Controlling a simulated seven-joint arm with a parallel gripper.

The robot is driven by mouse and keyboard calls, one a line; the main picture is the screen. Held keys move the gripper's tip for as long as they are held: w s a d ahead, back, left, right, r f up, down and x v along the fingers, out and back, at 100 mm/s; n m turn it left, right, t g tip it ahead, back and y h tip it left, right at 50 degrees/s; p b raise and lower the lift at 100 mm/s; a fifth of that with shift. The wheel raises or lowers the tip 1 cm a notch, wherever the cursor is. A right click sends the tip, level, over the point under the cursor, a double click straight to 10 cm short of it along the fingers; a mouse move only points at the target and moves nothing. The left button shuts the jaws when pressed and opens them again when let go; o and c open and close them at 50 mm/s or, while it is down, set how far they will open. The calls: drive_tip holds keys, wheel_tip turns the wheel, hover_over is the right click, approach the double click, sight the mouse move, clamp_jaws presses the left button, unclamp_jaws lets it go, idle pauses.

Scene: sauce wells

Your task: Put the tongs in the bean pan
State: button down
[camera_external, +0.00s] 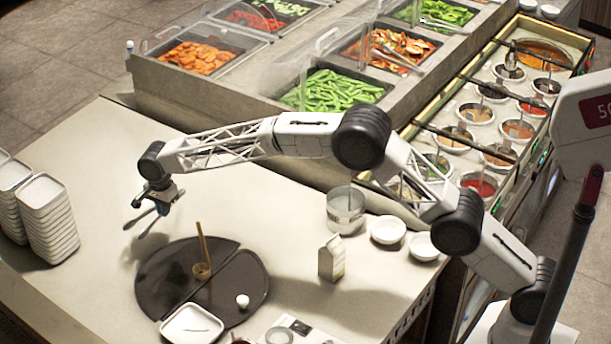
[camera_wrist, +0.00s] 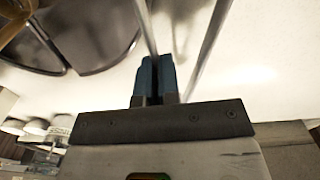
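My gripper (camera_external: 163,203) hangs low over the left part of the counter, far from the pans. In the wrist view its blue fingers (camera_wrist: 155,75) are nearly together, with a thin metal rod between their tips. This rod and a second one to the right look like the two arms of the tongs (camera_wrist: 207,50), spread apart. In the external view the tongs show only as a small grey shape (camera_external: 130,223) beside the fingers. The bean pan (camera_external: 376,92), filled with green beans (camera_external: 335,90), sits at the near edge of the food bar.
A dark round board (camera_external: 240,290) with a wooden stick in a small cup lies below my gripper. Stacked white dishes (camera_external: 48,215) stand at left. A clear container (camera_external: 345,210), carton (camera_external: 332,258) and white bowls (camera_external: 388,230) stand near my arm. Clear guards rise around the pans.

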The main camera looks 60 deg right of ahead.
drive_tip(key=shift+f, duration=0.15)
hover_over(169, 240)
drive_tip(key=shift+f, duration=3)
drive_tip(key=shift+f, duration=1.85)
drive_tip(key=shift+f, duration=0.15)
drive_tip(key=c, duration=1.3)
unclamp_jaws()
drive_tip(key=shift+c, duration=0.2)
wheel_tip(169, 240, up, 12)
drive_tip(key=shift+r, duration=0.15)
